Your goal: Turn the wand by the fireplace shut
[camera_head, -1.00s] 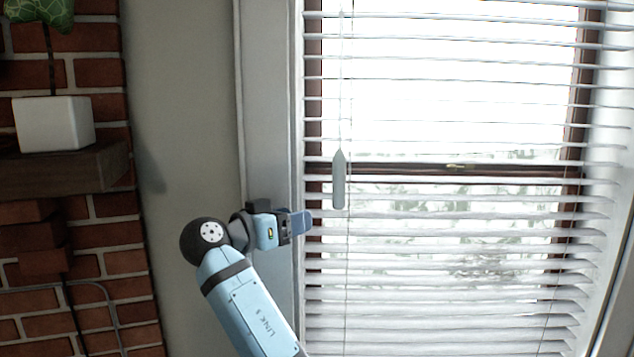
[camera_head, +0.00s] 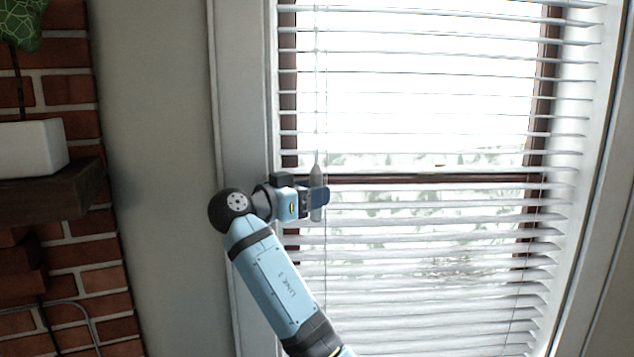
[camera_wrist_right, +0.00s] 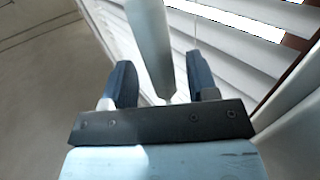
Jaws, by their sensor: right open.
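The wand (camera_head: 317,173) is a pale grey-white handle hanging on a thin cord in front of the window blinds (camera_head: 420,210). My right gripper (camera_head: 318,197) is at the wand's lower part and hides some of it in the head view. In the right wrist view the wand (camera_wrist_right: 149,45) stands between the two dark blue fingers of my right gripper (camera_wrist_right: 162,85), with a gap visible on each side. The gripper is open. The blind slats are tilted with gaps, and light shows through them. My left gripper is not in view.
A brick fireplace wall (camera_head: 70,75) stands at the left with a dark wooden mantel (camera_head: 45,196) and a white planter (camera_head: 32,148) on it. The white window frame (camera_head: 245,90) and a bare wall (camera_head: 150,130) lie between it and the blinds.

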